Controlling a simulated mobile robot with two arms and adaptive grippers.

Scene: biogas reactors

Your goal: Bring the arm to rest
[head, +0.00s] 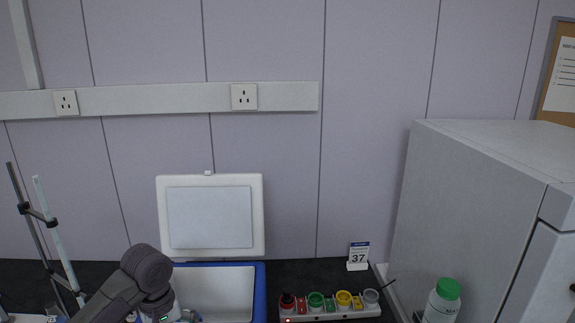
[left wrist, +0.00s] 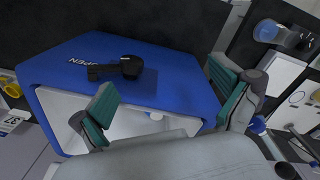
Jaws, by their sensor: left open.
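My left arm (head: 128,283) comes in from the lower left in the head view and reaches over the left part of a blue-rimmed white box (head: 260,295). In the left wrist view my left gripper (left wrist: 170,105) is open, its two teal-padded fingers wide apart with nothing between them. The blue front of the box (left wrist: 180,68), with a black latch (left wrist: 128,67) and the word OPEN, lies beyond the fingers. The white interior shows below it. My right gripper is in neither view.
The box's white lid (head: 210,215) stands raised against the wall. A stand with rods (head: 45,240) is at left.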

